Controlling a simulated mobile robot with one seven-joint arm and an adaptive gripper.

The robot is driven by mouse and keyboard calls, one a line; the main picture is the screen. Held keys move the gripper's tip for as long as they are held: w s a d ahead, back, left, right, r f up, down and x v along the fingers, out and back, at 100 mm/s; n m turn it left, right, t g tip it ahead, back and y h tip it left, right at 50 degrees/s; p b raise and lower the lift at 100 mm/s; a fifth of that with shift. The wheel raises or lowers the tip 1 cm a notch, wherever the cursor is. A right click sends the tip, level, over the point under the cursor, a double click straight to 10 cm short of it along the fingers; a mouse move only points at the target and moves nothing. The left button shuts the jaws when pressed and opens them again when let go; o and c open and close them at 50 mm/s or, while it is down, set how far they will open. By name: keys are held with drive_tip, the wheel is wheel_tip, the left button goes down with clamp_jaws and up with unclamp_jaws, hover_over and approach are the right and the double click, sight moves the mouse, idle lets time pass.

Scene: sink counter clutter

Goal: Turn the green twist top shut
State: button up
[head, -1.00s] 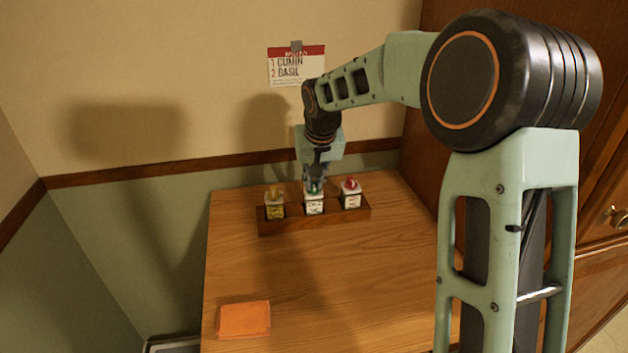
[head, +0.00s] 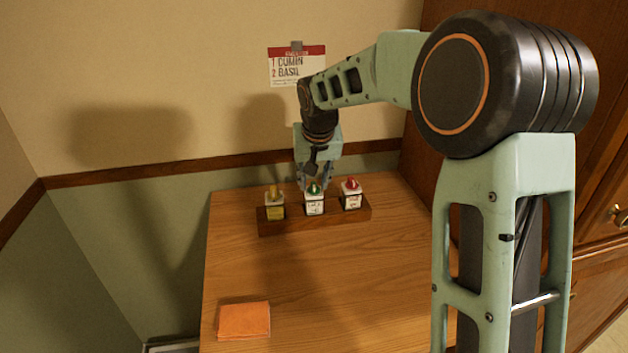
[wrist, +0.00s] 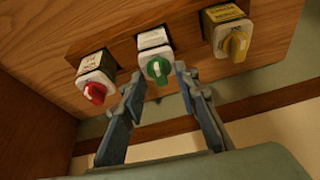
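The green twist top (head: 314,188) sits on the middle white jar (head: 314,206) in the wooden rack. It also shows in the wrist view (wrist: 158,69). My gripper (head: 314,180) is just above and behind it in the head view. In the wrist view my gripper (wrist: 156,80) is open, with one finger on each side of the green top. The fingers look apart from the top, though the exact gap is hard to judge.
A jar with a yellow top (head: 274,191) stands left and one with a red top (head: 351,183) right, in the same rack (head: 290,227). An orange cloth (head: 243,319) lies at the front left. A paper note (head: 297,66) hangs on the wall. The table's middle is clear.

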drive_tip(key=v, duration=1.2)
